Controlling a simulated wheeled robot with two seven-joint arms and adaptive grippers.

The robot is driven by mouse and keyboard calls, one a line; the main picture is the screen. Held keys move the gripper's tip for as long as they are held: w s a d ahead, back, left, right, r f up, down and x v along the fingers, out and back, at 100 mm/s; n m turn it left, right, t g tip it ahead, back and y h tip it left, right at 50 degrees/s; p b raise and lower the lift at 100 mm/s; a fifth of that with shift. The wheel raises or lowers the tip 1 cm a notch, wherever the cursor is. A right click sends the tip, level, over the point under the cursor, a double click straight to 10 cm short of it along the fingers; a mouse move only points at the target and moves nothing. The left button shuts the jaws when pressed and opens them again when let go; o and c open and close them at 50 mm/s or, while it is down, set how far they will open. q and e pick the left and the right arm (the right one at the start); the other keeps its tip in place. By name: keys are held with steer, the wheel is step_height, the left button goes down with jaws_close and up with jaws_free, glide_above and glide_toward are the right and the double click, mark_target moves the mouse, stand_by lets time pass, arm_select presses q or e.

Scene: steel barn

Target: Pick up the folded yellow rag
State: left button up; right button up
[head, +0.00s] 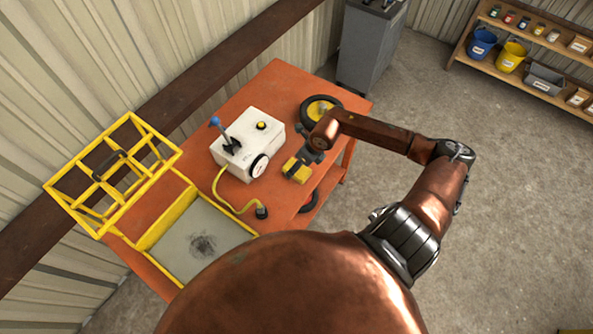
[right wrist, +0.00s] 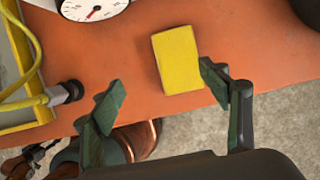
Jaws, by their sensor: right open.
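The folded yellow rag (head: 296,170) lies on the orange table near its front edge, to the right of the white box. In the right wrist view the rag (right wrist: 176,60) is a flat yellow rectangle on the orange top. My right gripper (head: 309,157) is above and close to the rag, partly covering it in the head view. In the right wrist view its two dark green fingers (right wrist: 162,81) are spread apart with nothing between them, and the rag lies just beyond the tips. My left gripper is not in view.
The white box (head: 243,147) with a gauge and yellow hose stands left of the rag. A black and yellow wheel (head: 320,108) lies behind it. A yellow-framed tray (head: 150,238) with a raised yellow grid lid (head: 113,174) is at the left. The orange table's (head: 273,87) front edge is close.

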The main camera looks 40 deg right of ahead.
steer(key=shift+s+d+f+h, duration=0.15)
steer(key=shift+d+h, duration=0.15)
steer(key=shift+d, duration=0.65)
steer(key=shift+d+f, duration=0.2)
steer(key=shift+f, duration=0.15)
steer(key=p+x, duration=0.1)
steer(key=x, duration=0.6)
steer(key=c, duration=1.3)
